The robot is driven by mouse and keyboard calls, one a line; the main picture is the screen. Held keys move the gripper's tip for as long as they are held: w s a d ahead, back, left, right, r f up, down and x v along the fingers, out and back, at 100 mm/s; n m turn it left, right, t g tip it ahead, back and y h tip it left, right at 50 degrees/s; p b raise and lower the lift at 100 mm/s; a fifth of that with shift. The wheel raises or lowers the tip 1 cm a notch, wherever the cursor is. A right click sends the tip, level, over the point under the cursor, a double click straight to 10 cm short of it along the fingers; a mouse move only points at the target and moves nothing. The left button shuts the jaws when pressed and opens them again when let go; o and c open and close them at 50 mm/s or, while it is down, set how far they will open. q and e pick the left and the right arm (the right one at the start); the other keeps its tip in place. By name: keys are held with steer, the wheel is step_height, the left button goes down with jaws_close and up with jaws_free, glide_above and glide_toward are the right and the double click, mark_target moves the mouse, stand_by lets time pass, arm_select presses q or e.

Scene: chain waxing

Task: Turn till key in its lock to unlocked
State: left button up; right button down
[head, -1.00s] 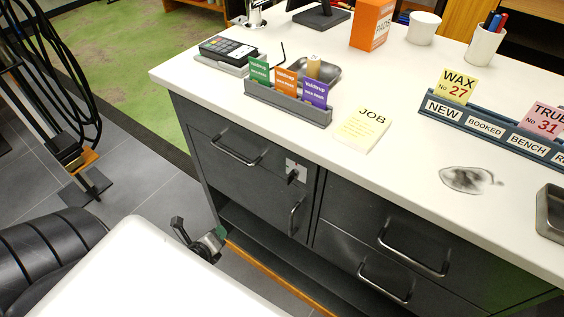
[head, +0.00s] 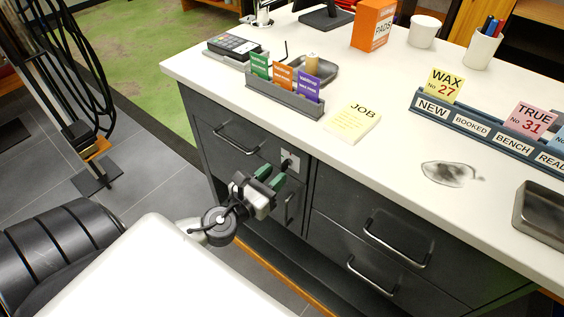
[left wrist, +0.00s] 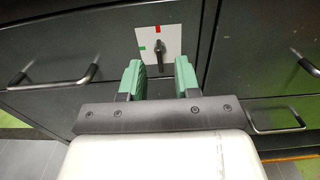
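The till key (left wrist: 158,46) is a dark key in a white lock plate (left wrist: 171,36) on the dark drawer front. The plate has a red mark at its top and a green mark at its left; the key's handle hangs roughly downward. In the head view the lock plate (head: 291,158) shows just beyond my left gripper (head: 270,176). My left gripper has green fingertips, spread apart and empty, also seen in the left wrist view (left wrist: 160,80). The key lies ahead of the gap between them, apart from both. My right gripper is not in view.
Drawer handles flank the lock, one at the left (left wrist: 55,75) and one at the right (left wrist: 305,62). The white counter (head: 320,140) overhangs the drawers. It carries a card terminal (head: 234,45), a card rack (head: 285,98) and a JOB pad (head: 352,121).

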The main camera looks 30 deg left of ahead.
mark_target(281, 169)
arm_select(q)
steer(key=shift+w+d+p, duration=0.1)
steer(key=shift+w+p, duration=0.3)
steer(key=shift+w, duration=1.45)
steer(key=shift+c, duration=0.5)
jaws_close()
